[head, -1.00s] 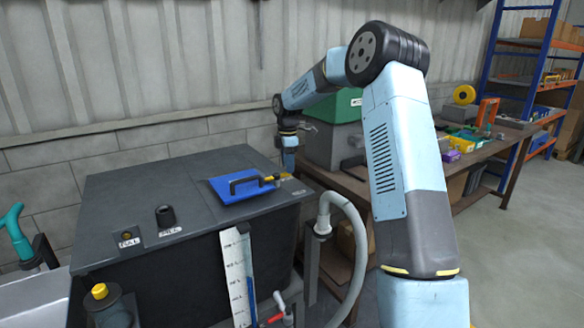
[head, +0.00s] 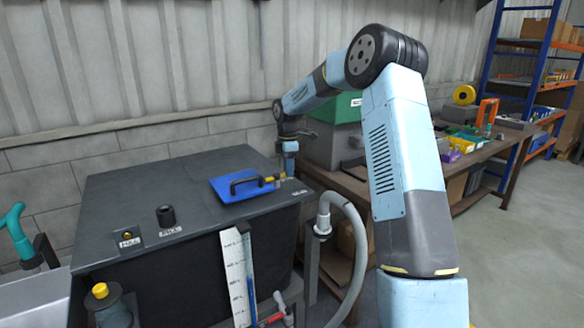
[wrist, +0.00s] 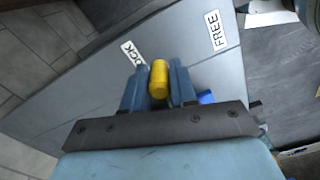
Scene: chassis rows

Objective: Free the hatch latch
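The blue hatch lid (head: 228,188) with a black handle (head: 247,182) lies flat on top of the dark grey tank. A small yellow latch part (head: 277,177) is at its right edge. In the wrist view the latch's yellow knob (wrist: 158,80) stands between the two blue fingers of my gripper (wrist: 159,84), beside the partly covered LOCK label (wrist: 133,52). The FREE label (wrist: 215,30) lies farther right. The fingers are close on both sides of the knob, but whether they press on it is unclear. In the head view my gripper (head: 289,166) is low at the tank's back right corner.
The tank top (head: 130,195) carries a black filler neck (head: 166,216). A grey hose (head: 350,225) curves at its right side. A workbench (head: 345,182) with a green-lidded box (head: 342,107) stands close behind my gripper. The tank's left top is mostly clear.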

